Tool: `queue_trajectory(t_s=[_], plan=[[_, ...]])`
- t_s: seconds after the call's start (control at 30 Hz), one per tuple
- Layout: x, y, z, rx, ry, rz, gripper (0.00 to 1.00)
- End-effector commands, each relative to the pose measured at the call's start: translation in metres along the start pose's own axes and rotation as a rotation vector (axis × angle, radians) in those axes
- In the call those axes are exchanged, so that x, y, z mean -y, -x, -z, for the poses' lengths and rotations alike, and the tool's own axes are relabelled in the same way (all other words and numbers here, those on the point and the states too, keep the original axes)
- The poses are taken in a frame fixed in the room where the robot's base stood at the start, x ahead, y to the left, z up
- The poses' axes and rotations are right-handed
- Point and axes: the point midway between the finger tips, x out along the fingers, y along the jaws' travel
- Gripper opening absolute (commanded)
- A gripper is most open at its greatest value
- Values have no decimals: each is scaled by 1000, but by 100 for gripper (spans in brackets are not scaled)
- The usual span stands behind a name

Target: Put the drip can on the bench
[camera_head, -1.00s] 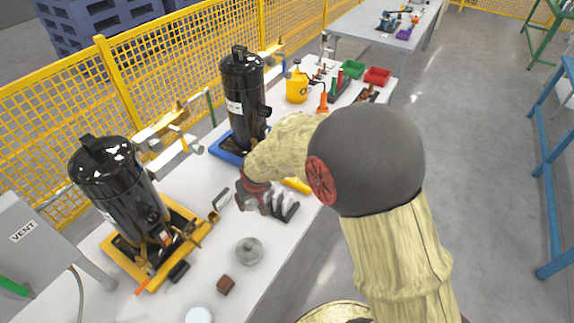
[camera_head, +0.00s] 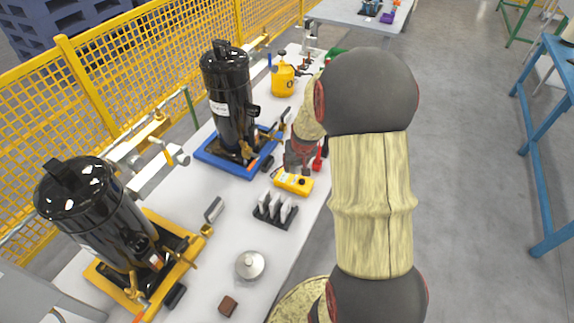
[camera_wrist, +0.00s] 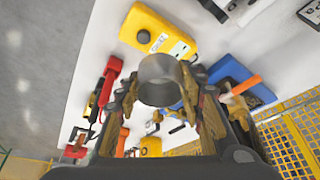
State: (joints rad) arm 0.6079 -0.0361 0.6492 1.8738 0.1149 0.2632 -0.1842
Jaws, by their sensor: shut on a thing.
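The drip can looks to be the grey metal cylinder (camera_wrist: 160,80) between the fingers of my gripper (camera_wrist: 160,92) in the wrist view. My gripper is shut on it. In the head view my gripper (camera_head: 298,155) is above the right edge of the white bench (camera_head: 205,235), beside the yellow meter (camera_head: 294,183). The can cannot be made out there. In the wrist view the bench lies beyond the can, and the can appears clear of it.
A black compressor (camera_head: 230,100) stands on a blue tray, another (camera_head: 95,210) on a yellow tray. A black rack (camera_head: 275,210), a grey lidded pot (camera_head: 250,264) and a brown block (camera_head: 228,305) are on the bench. A yellow oil can (camera_head: 283,78) stands farther back. Bare bench shows between them.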

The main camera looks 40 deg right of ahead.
Motion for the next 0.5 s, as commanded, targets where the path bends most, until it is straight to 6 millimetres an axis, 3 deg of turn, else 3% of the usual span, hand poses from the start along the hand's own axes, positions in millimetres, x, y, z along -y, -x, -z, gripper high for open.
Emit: queue_trajectory(t_s=[0.37,0.5], plan=[[4,-68,59,0,2,1,10],[5,-100,68,3,2,1,10]])
